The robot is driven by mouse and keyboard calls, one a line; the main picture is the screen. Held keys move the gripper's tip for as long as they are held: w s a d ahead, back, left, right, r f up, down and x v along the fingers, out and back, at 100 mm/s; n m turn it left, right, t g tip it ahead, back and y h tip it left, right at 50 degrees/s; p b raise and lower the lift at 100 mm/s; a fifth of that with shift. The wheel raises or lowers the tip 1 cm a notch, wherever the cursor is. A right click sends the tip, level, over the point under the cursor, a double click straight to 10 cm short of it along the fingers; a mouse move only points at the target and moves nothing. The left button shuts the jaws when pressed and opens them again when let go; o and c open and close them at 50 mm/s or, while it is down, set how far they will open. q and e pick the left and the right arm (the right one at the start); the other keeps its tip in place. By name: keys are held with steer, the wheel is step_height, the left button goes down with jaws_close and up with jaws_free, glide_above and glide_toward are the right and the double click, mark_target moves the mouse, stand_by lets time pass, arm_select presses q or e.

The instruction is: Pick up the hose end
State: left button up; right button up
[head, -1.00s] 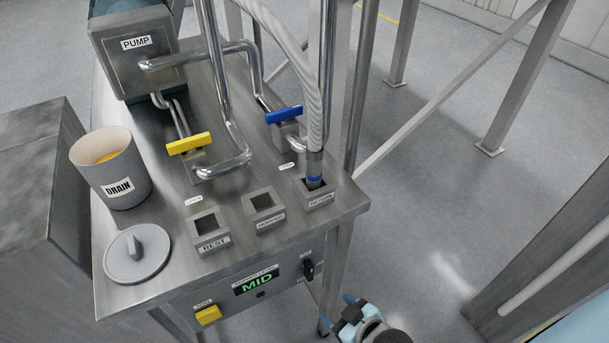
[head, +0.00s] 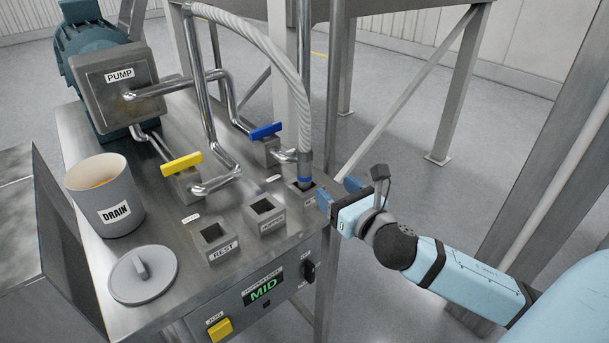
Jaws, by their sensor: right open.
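The hose (head: 297,85) is ribbed and light grey. It curves down from the top, and its metal hose end (head: 304,164) with a blue band stands upright in the return socket (head: 301,192) at the table's right edge. My right gripper (head: 337,197) is open and empty, just right of the socket and slightly below the hose end's blue band. Its blue fingers point left toward the hose end; I cannot tell whether one touches the socket. The lower tip of the hose end is hidden inside the socket. My left gripper is not in view.
The rest socket (head: 218,244) and hopper socket (head: 264,215) are empty. Yellow (head: 182,163) and blue (head: 266,131) valve handles and metal pipes stand behind. A drain bucket (head: 105,195), a round lid (head: 143,275) and the pump (head: 118,90) occupy the left side. A frame leg (head: 328,230) stands behind the gripper.

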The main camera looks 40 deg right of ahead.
mark_target(309, 167)
steer(key=w+p, duration=0.1)
steer(key=w, duration=0.5)
steer(key=shift+w+d, duration=0.15)
steer(key=shift+d, duration=0.05)
steer(key=w+p, duration=0.1)
steer(key=w, duration=0.4)
steer(key=shift+w, duration=0.2)
steer(key=shift+w+f, duration=0.15)
steer(key=shift+w, duration=0.2)
steer(key=shift+s, duration=0.1)
steer(key=shift+c, duration=0.5)
steer(key=c, duration=1.1)
